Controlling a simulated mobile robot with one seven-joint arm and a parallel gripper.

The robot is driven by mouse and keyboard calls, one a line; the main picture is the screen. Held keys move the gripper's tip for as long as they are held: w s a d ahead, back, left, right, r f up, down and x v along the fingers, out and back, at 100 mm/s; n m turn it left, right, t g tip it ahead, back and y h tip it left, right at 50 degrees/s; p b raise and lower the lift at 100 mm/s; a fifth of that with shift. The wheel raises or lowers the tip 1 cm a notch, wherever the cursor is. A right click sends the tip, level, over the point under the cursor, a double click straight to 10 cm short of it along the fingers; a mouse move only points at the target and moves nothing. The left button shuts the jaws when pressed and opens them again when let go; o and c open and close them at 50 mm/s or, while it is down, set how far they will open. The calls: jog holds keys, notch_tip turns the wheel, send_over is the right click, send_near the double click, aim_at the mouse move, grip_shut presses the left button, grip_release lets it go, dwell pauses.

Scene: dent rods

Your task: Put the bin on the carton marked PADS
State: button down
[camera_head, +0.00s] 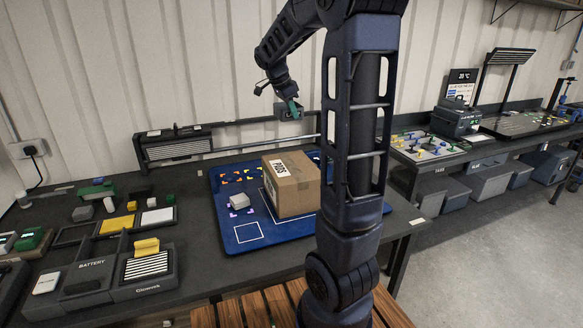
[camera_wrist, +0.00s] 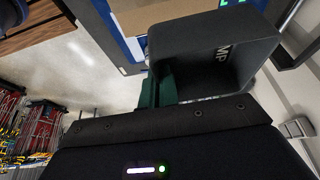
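The carton marked PADS (camera_head: 292,184) is a closed brown box on the blue mat, with a white label on its top left; nothing rests on its top. Its brown surface also shows at the top of the wrist view (camera_wrist: 150,15). My gripper (camera_head: 293,108) is above and behind the carton, near the wall. In the wrist view its green fingers (camera_wrist: 158,87) are closed on the near left wall of a dark grey open bin (camera_wrist: 235,65). The bin looks empty and bears partly visible letters, "MP".
A charger station marked BATTERY (camera_head: 93,265) and small parts fill the left bench. My arm hides the mat's right side.

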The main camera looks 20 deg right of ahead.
jog(key=f, duration=0.6)
jog(key=s+f, duration=0.1)
jog(key=f, duration=1.2)
jog(key=shift+s+d+f, duration=0.3)
jog(key=shift+s+f, duration=0.05)
jog(key=shift+f, duration=0.1)
jog(key=c, duration=1.8)
grip_release()
jog(key=shift+c, duration=0.2)
jog(key=shift+o, duration=0.8)
